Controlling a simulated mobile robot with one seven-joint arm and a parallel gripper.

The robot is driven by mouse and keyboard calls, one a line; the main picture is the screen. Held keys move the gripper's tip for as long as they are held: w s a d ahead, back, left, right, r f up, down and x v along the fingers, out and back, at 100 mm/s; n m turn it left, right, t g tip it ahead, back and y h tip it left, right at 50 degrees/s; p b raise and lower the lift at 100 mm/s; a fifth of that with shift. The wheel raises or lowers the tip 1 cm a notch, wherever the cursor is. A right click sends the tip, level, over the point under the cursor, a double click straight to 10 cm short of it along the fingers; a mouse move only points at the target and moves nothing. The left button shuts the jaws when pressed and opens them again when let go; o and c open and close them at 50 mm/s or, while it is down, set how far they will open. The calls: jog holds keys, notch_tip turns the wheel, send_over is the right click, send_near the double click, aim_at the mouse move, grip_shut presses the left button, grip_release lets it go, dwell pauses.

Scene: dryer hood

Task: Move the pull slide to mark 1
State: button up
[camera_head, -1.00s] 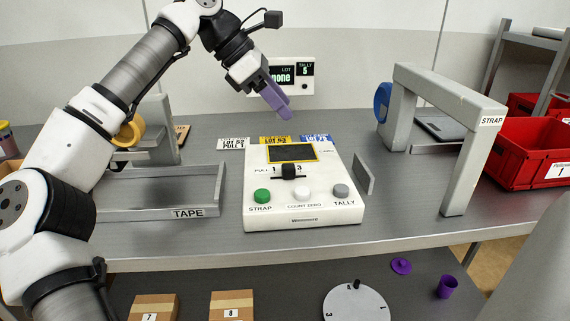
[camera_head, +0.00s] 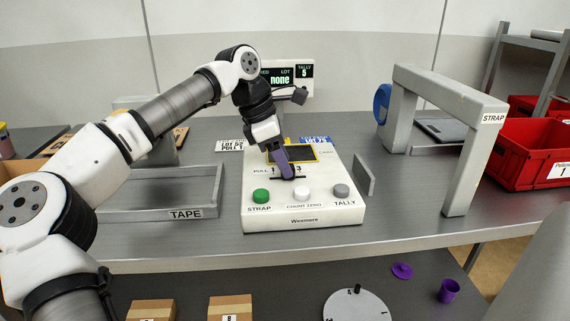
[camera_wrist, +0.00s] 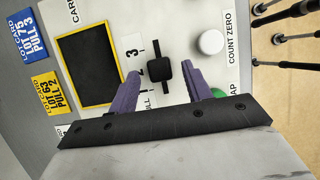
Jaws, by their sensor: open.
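The pull slide is a black knob (camera_wrist: 160,70) in a short slot on the white console (camera_wrist: 205,15). In the wrist view it sits near the middle of the slot, around mark 2, with the 3 toward the top of that picture. My gripper (camera_wrist: 160,72) is open, with one purple finger on each side of the knob and a gap showing on both sides. In the head view my gripper (camera_head: 287,177) reaches down over the slot and hides the knob and part of the scale.
Green STRAP (camera_head: 261,195), white COUNT ZERO (camera_head: 302,193) and grey TALLY (camera_head: 341,190) buttons line the console front. Lot cards lie behind it. A TAPE tray (camera_head: 165,205) stands left, a grey STRAP arch (camera_head: 455,150) right. The display (camera_head: 287,78) reads none, tally 5.

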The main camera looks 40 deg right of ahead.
jog(key=shift+x, duration=0.75)
grip_shut()
